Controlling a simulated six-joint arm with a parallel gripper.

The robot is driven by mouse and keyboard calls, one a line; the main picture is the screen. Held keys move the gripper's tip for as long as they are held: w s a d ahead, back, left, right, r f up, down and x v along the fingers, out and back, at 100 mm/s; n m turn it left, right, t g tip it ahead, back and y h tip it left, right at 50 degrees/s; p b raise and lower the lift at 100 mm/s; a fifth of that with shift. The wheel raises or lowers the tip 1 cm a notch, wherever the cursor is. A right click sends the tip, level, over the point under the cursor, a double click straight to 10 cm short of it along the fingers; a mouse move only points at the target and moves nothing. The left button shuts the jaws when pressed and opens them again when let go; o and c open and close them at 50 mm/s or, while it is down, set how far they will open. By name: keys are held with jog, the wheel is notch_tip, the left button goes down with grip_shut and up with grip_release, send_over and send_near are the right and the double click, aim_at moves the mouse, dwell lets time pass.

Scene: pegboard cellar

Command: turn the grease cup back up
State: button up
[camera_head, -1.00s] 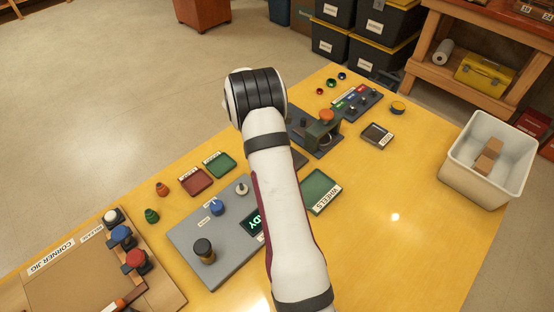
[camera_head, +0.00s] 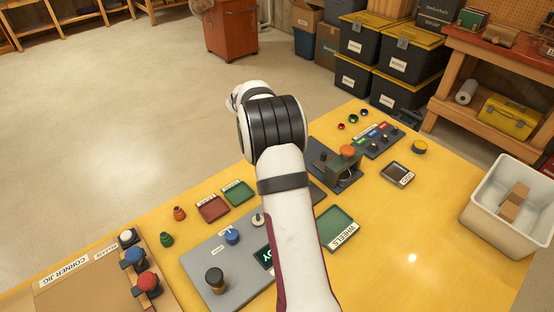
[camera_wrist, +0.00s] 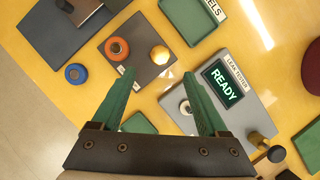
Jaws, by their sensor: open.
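I cannot tell for certain which thing is the grease cup. In the wrist view, a yellow rounded piece (camera_wrist: 160,54) and an orange ring-shaped piece (camera_wrist: 117,49) sit on a brown plate (camera_wrist: 132,73). A blue round piece (camera_wrist: 75,73) stands on the table to their left.
The leak tester (camera_wrist: 224,85) lies right of the fingers, its display reading READY. The wheels tray (camera_head: 335,227), a press (camera_head: 345,165) and a white bin (camera_head: 490,228) stand right of my arm. The corner jig (camera_head: 95,290) is front left.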

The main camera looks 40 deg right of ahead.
jog(key=v, duration=0.6)
jog(key=shift+r, duration=0.3)
jog(key=shift+a, duration=0.1)
jog(key=s+a+r+m+t+y, duration=0.1)
jog(key=s+a+r+m, duration=0.15)
jog(key=a, duration=0.35)
jog(key=s+a+r+m+y, duration=0.1)
jog(key=s+a+r+m, duration=0.15)
jog(key=a, duration=0.35)
jog(key=s+a+f+m+t+y, duration=0.1)
jog(key=s+a+m, duration=0.4)
jog(key=s+a, duration=0.3)
jog(key=s+a+m+t+y, duration=0.1)
jog(key=s+a+m, duration=0.3)
jog(key=s+a, duration=0.4)
jog(key=s+y, duration=0.1)
jog(key=s, duration=0.4)
jog(key=shift+s+a+f+m, duration=0.25)
jog(key=shift+f+m, duration=0.15)
